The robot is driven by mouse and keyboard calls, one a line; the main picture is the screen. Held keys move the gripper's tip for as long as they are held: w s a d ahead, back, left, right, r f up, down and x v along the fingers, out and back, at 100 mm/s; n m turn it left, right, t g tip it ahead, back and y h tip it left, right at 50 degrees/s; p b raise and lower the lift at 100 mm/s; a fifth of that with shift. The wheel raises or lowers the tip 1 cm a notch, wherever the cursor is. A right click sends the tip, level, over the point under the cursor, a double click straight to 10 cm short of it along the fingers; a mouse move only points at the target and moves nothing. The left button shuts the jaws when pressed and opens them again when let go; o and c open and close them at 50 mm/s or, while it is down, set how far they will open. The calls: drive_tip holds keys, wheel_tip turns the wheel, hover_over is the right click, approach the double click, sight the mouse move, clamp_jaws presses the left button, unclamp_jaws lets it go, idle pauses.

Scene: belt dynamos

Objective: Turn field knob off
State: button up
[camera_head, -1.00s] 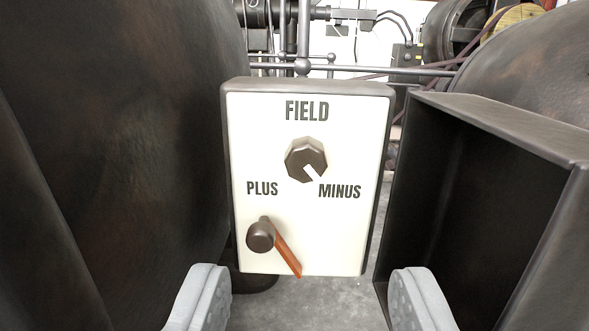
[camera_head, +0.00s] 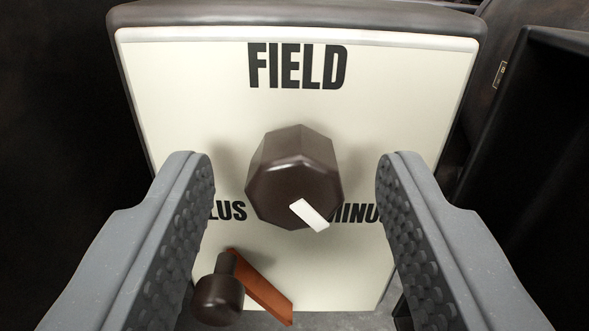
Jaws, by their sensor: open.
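The field knob (camera_head: 292,172) is a dark brown, many-sided knob on a cream panel (camera_head: 180,90) marked FIELD. Its white pointer mark (camera_head: 309,214) points down and right, toward the MINUS label (camera_head: 357,214). The PLUS label (camera_head: 228,211) is at the lower left, partly hidden by my left finger. My gripper (camera_head: 294,185) is open, with one grey studded finger on each side of the knob. A gap shows between each finger and the knob, and neither touches it.
Below the knob, a dark round-ended handle (camera_head: 219,296) with an orange-brown lever (camera_head: 262,287) sticks out from the panel, close to my left finger. Dark housings flank the panel on the left and right (camera_head: 540,150).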

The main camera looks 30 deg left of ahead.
drive_tip(key=shift+c, duration=0.4)
drive_tip(key=c, duration=0.9)
drive_tip(key=shift+n, duration=0.3)
drive_tip(key=n+p, duration=0.1)
drive_tip(key=n, duration=0.3)
drive_tip(key=o, duration=1)
drive_tip(key=shift+s, duration=0.1)
